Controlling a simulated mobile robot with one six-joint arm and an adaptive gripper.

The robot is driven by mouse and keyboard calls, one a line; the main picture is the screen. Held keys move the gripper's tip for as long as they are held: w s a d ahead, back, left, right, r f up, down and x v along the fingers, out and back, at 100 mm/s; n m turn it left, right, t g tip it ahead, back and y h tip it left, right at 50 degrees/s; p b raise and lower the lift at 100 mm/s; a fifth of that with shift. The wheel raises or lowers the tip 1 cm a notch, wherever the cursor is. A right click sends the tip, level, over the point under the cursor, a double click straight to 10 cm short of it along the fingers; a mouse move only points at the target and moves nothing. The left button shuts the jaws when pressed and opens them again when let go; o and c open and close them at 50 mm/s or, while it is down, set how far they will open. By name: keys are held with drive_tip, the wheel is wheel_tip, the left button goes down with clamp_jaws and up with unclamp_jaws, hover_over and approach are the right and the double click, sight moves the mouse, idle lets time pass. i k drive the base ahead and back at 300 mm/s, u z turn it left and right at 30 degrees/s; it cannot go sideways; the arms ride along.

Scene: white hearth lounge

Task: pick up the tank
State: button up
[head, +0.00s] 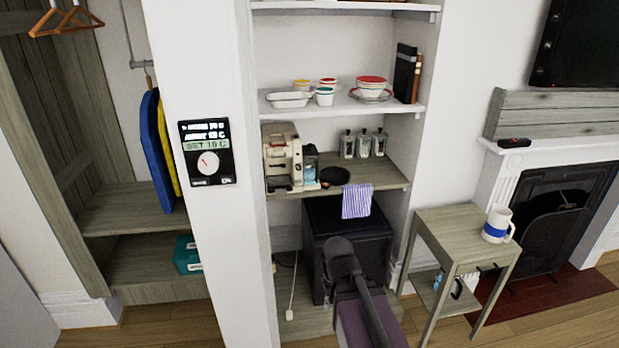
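A small clear, bluish container, which looks like the tank (310,167), stands at the right side of a cream and grey coffee machine (278,155) on the middle wooden shelf of the alcove. It is upright and close against the machine; I cannot tell whether it is attached. A dark arm-like shape, probably part of my arm, rises at the bottom centre, below and in front of that shelf and well apart from the tank. No gripper fingers can be made out.
A round dark dish (335,175) lies right of the tank, and a striped cloth (356,201) hangs over the shelf's front edge. Several bottles (363,144) stand behind. A white shelf (345,106) with bowls is above. A side table (452,236) holds a mug (497,225).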

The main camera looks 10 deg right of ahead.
sight(310, 164)
drive_tip(key=u, duration=0.25)
drive_tip(key=k, duration=0.4)
drive_tip(key=z, duration=1.9)
drive_tip(key=i, duration=1.45)
drive_tip(key=u, duration=0.05)
